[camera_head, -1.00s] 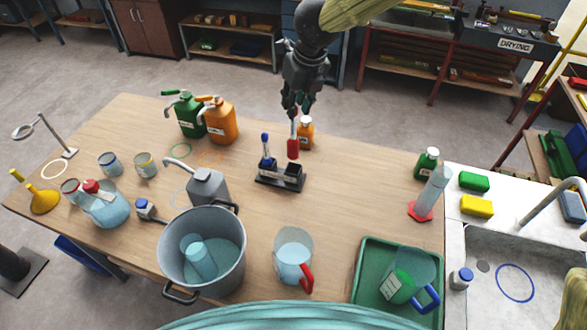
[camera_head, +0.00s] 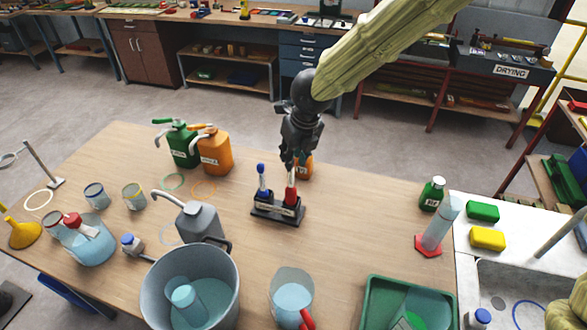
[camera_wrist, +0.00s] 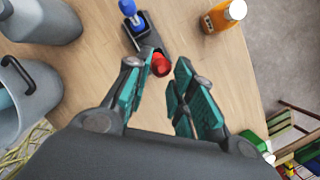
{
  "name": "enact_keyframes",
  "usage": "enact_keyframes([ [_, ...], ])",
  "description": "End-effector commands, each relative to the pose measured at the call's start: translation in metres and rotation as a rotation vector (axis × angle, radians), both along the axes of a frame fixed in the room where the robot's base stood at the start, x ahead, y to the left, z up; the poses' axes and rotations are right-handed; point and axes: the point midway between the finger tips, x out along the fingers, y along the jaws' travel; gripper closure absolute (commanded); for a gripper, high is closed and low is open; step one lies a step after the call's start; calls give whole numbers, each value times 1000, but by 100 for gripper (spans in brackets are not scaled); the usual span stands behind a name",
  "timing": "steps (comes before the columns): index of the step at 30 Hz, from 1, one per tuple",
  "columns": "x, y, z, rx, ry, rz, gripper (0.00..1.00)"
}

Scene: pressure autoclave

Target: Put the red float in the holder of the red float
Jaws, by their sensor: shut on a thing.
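My gripper (camera_head: 289,165) points down and is shut on the thin upper stem of the red float (camera_head: 291,195). The float is upright over the right-hand slot of the black holder (camera_head: 268,214), its lower end at or inside that slot; I cannot tell how deep. In the wrist view, the red body (camera_wrist: 161,64) shows just beyond my fingertips (camera_wrist: 158,72), over the near end of the holder (camera_wrist: 149,42). A blue float (camera_head: 262,182) stands in the left-hand slot.
An orange bottle (camera_head: 304,168) stands close behind my gripper. Orange (camera_head: 215,152) and green (camera_head: 182,147) jugs and a grey can (camera_head: 200,220) stand left. A metal pot (camera_head: 190,285) and a beaker (camera_head: 292,297) are nearer. The table right of the holder is clear.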

Motion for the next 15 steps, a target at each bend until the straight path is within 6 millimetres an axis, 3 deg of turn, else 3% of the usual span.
enact_keyframes([
  [15,0,0,-40,0,0,1,96],
])
